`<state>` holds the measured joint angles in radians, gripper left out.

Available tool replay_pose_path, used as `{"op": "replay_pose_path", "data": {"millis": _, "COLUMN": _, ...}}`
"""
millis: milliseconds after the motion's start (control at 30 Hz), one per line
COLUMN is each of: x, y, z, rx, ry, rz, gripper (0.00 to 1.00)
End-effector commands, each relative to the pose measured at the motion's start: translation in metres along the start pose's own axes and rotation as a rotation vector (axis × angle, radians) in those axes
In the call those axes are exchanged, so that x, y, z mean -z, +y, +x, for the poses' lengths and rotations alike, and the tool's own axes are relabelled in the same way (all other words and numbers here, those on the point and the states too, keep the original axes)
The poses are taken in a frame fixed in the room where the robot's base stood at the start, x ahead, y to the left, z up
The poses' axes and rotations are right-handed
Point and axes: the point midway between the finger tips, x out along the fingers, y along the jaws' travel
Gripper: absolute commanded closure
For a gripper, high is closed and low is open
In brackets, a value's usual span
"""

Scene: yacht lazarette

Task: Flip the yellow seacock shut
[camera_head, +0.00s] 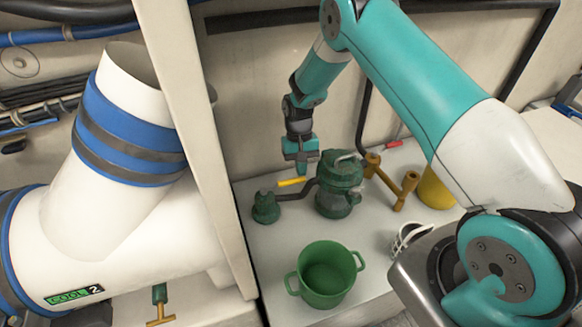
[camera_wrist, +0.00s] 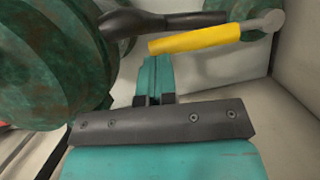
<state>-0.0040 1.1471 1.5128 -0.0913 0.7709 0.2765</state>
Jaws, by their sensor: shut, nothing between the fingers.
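The yellow seacock handle (camera_head: 292,181) is a short yellow lever beside a dark pipe, between a small green fitting (camera_head: 266,207) and a large green pump-like body (camera_head: 338,186). In the wrist view the yellow handle (camera_wrist: 195,38) lies nearly level, with a grey stem at its right end. My gripper (camera_head: 301,168) points down just above the handle in the head view. In the wrist view its teal fingers (camera_wrist: 153,70) are together and empty, with their tips close to the handle's left end. I cannot tell whether they touch it.
A green two-handled pot (camera_head: 325,274) stands in front on the pale shelf. Brass pipework (camera_head: 400,187), a red-handled item (camera_head: 393,144) and a yellow container (camera_head: 435,190) are to the right. A white post (camera_head: 196,130) and large white duct (camera_head: 110,190) block the left.

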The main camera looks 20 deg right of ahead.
Motion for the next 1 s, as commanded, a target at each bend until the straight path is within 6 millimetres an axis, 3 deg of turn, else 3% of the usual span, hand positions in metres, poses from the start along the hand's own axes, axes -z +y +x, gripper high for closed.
{"op": "replay_pose_path", "data": {"millis": 367, "x": 0.001, "y": -0.001, "z": -0.01, "rx": 0.0, "ry": 0.002, "rz": -0.002, "gripper": 1.0}}
{"op": "replay_pose_path", "data": {"millis": 800, "x": 0.001, "y": -0.001, "z": -0.097, "rx": 0.0, "ry": 0.004, "rz": -0.001, "gripper": 1.0}}
{"op": "replay_pose_path", "data": {"millis": 1000, "x": 0.0, "y": -0.001, "z": -0.117, "rx": 0.0, "ry": 0.001, "rz": -0.002, "gripper": 1.0}}
